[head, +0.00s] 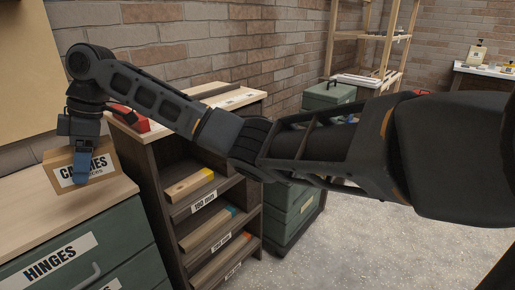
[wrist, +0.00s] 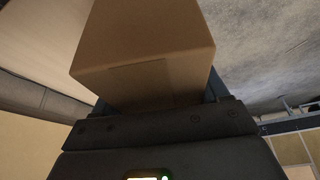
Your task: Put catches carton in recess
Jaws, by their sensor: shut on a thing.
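The catches carton (head: 65,172) is a brown cardboard box with a white label reading "CATCHES", partly covered by a blue finger. In the head view it is at the left, over the wooden top of the green drawer cabinet; I cannot tell whether it touches the top. My gripper (head: 88,163) comes down from above and is shut on the carton. In the wrist view the carton (wrist: 145,50) fills the upper middle, between the fingers. No recess can be made out for certain.
The green cabinet (head: 110,245) carries a "HINGES" label and has a bare wooden top. Beside it stands a dark shelf unit (head: 150,190) with several long boxes and a red item (head: 128,120) on top. A green toolbox (head: 328,95) is behind. Open floor (head: 370,240) lies at the right.

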